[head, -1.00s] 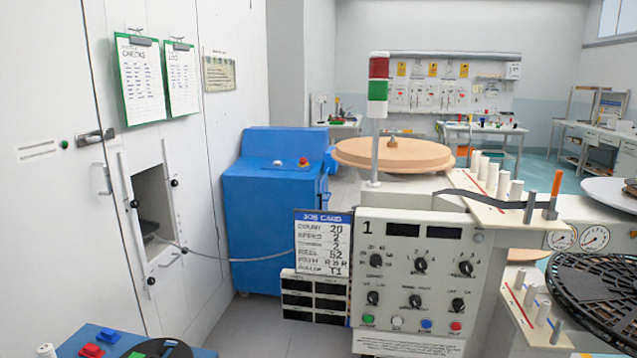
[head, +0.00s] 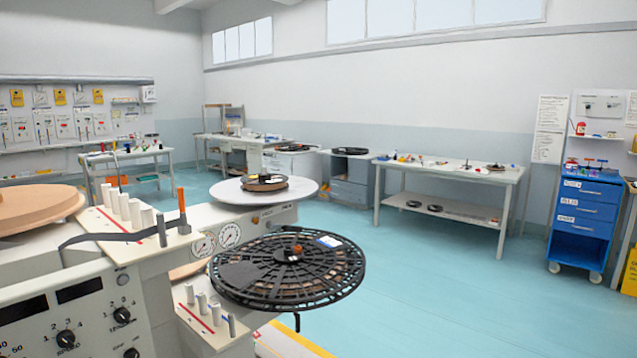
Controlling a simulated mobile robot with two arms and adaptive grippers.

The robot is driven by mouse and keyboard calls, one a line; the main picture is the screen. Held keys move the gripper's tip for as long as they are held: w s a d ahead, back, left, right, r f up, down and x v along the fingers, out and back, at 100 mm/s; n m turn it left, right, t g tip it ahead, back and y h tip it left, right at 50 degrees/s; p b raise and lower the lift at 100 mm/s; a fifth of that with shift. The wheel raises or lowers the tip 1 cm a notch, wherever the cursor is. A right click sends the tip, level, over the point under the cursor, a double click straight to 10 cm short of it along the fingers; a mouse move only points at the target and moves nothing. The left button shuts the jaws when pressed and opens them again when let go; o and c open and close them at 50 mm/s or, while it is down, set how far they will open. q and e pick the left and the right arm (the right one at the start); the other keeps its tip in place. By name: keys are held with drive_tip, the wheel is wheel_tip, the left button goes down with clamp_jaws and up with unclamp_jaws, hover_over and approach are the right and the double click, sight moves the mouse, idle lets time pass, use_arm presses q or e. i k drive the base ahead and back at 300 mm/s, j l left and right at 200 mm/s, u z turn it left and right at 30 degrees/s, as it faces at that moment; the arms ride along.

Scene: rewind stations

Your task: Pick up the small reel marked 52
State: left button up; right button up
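I cannot make out a reel marked 52. In the head view a small dark reel with a brown winding (head: 264,182) lies on a pale round platter (head: 228,191) behind the console. A dark reel (head: 349,151) lies on a grey cabinet at the back. Small dark reels (head: 414,204) and (head: 435,208) lie on the lower shelf of the back table. Any markings on them are too small to read. Neither of my grippers is in view.
A large black spoked reel (head: 288,270) is mounted low in front. The console (head: 70,315) with white rollers (head: 125,207) fills the left. A white table (head: 450,177) stands at the back, a blue drawer cart (head: 585,215) at the right. The blue-green floor (head: 450,300) between is clear.

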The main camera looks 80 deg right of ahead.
sight(260, 183)
drive_tip(key=z, duration=0.5)
drive_tip(key=i+z, duration=0.1)
drive_tip(key=z, duration=0.85)
drive_tip(key=j+z, duration=0.1)
drive_tip(key=z, duration=0.35)
drive_tip(key=i+j+z, duration=0.1)
drive_tip(key=z, duration=0.4)
drive_tip(key=j+z, duration=0.3)
drive_tip(key=i+j, duration=0.05)
